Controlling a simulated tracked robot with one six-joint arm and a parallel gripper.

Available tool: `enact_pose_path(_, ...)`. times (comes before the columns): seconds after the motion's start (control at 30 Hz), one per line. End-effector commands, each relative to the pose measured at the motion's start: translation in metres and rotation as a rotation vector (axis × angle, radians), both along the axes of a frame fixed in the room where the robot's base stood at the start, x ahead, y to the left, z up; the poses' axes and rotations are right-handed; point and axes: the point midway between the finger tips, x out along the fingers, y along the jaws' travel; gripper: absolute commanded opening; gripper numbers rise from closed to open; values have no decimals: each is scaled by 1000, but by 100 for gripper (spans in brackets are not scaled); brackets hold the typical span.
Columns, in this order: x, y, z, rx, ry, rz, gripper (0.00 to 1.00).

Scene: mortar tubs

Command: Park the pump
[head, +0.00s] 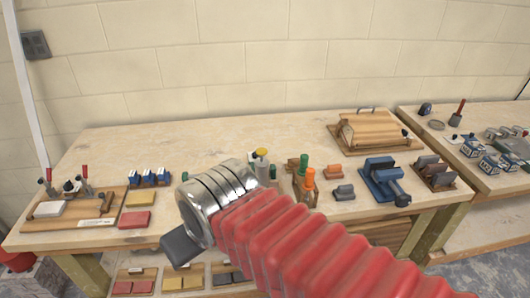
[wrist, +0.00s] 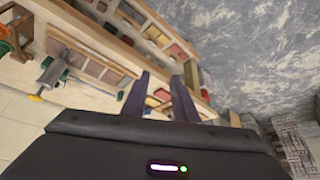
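What looks like the pump, a grey upright body with a yellow top (head: 262,153), stands on the wooden bench just beyond my arm in the head view. Its lower part is hidden by the arm. In the wrist view a grey device with a yellow tip (wrist: 52,76), probably the same pump, lies at the left, away from my fingers. My gripper (wrist: 160,82) shows two dark fingers apart with nothing held between them. In the head view my gripper (head: 182,247) is a dark shape in front of the bench's front edge, left of the pump; its fingers cannot be made out there.
A wooden rack with green and orange handles (head: 300,182) stands right of the pump. A blue vise (head: 383,180) and a lidded wooden box (head: 374,133) are farther right. Blue boxes (head: 149,178) and a tool board (head: 72,207) are left. The bench's back middle is clear.

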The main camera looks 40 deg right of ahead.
Motion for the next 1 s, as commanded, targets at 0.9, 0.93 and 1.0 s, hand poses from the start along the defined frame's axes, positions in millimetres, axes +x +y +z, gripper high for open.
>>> enact_pose_path(0.9,52,-43,24,-3,25,-84,26)
enact_pose_path(0.93,58,-49,26,-2,28,-94,26)
enact_pose_path(1.0,73,-62,31,-2,33,-115,26)
